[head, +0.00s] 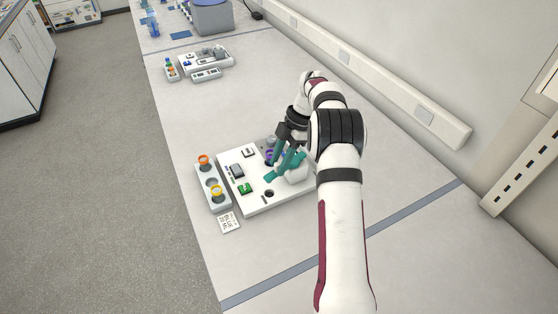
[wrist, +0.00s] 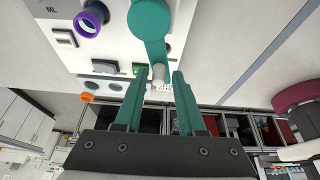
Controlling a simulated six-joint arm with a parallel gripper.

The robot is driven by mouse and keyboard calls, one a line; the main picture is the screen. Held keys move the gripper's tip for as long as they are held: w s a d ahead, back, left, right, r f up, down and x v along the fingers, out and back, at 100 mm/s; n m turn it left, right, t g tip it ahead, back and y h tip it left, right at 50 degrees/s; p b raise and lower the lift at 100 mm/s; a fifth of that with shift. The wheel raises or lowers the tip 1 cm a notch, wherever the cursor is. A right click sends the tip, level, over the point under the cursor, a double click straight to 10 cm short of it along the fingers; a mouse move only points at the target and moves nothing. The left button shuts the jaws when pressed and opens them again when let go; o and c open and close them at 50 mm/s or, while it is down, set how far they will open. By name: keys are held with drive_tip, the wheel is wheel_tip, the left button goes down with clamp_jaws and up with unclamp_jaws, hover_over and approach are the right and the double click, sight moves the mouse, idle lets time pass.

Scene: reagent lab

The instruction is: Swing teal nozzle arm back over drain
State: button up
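The teal nozzle arm (wrist: 150,20) shows in the wrist view as a round hub with a narrowing bar and a pale nozzle tip (wrist: 158,73). In the head view the teal nozzle arm (head: 284,171) lies on the white device (head: 248,204), by a white cylinder. My gripper (wrist: 161,74) is open, with its teal fingers on either side of the nozzle tip and a visible gap at both sides. In the head view my gripper (head: 284,157) is above the device, partly merging with the teal arm. A dark round hole (head: 269,193), apparently the drain, is in the device's near part.
A purple ring (wrist: 88,22) is on the device. A white rack (head: 211,180) with orange and yellow rings stands at its left, beside a printed label card (head: 229,222). Another white device (head: 207,60) is farther back. The near bench top is clear.

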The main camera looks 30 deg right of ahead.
sight(294, 164)
drive_tip(key=shift+o, duration=0.4)
drive_tip(key=v, duration=1.2)
